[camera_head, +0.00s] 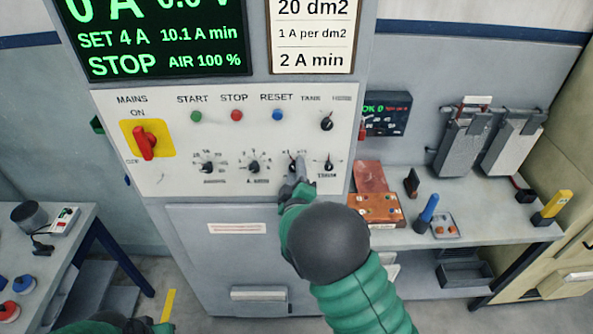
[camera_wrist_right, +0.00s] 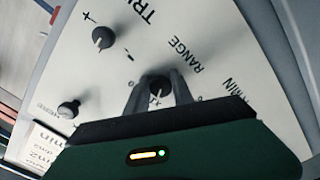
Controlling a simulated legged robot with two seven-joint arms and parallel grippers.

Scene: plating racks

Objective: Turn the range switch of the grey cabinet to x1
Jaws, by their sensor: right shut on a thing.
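The grey cabinet (camera_head: 186,220) stands in the middle of the head view with a white control panel. Its range switch (camera_wrist_right: 159,85) is a small dark knob under the word RANGE in the right wrist view. My right gripper (camera_wrist_right: 158,88) has its two fingers on either side of this knob, shut on it. In the head view the right gripper (camera_head: 298,176) reaches the panel from below and partly covers the switch.
The trim knob (camera_head: 329,166) sits just right of the switch, and another knob (camera_head: 254,167) just left. The red mains switch (camera_head: 145,141) is at the panel's left. A shelf (camera_head: 480,215) with tools stands right, a table (camera_head: 75,235) left.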

